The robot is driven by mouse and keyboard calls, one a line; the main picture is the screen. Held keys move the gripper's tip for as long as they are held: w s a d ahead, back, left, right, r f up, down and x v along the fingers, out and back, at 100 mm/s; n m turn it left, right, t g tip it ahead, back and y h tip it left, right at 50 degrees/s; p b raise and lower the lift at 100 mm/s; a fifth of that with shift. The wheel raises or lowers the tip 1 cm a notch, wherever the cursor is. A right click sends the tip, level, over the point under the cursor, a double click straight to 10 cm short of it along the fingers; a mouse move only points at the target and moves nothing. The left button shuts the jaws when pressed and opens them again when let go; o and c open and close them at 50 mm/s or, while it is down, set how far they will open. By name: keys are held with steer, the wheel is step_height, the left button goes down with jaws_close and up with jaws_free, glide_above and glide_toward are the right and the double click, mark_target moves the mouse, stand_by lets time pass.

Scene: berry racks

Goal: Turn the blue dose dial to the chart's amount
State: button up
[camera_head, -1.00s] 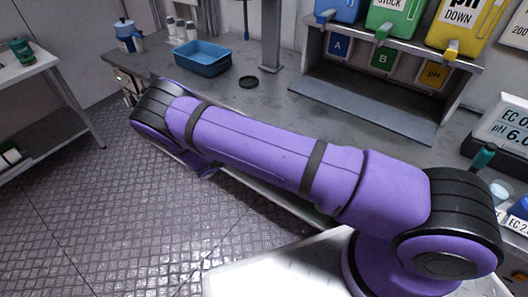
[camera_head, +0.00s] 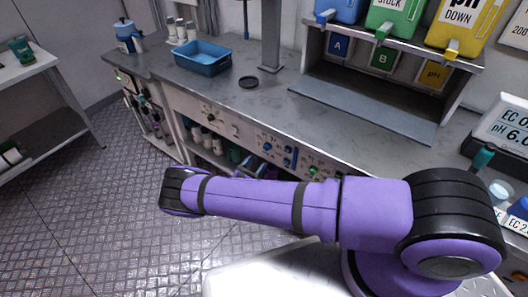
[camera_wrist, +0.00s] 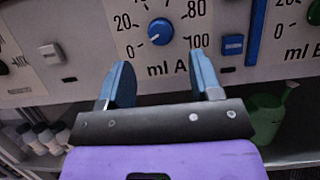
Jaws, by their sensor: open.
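The blue dose dial (camera_wrist: 160,31) is on the white panel at the top of the wrist view, above the label "ml A". Numbers 20, 80 and 100 show around it; a small pale mark sits at its lower left. In the head view the dial (camera_head: 267,147) is small on the bench's front panel. My gripper (camera_wrist: 163,80) is open and empty, its two blue-grey fingers pointing at the panel just below the dial, apart from it. I cannot make out the chart's amount in either view.
A blue switch (camera_wrist: 232,45) and a blue upright bar (camera_wrist: 256,30) stand right of the dial. A green dial (camera_wrist: 314,12) is at the far right edge. Below the panel is an open shelf with white bottles (camera_wrist: 40,138) and a green can (camera_wrist: 268,115). The floor left is clear.

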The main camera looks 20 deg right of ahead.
mark_target(265, 149)
steer(key=shift+x, duration=3.05)
steer(key=c, duration=0.9)
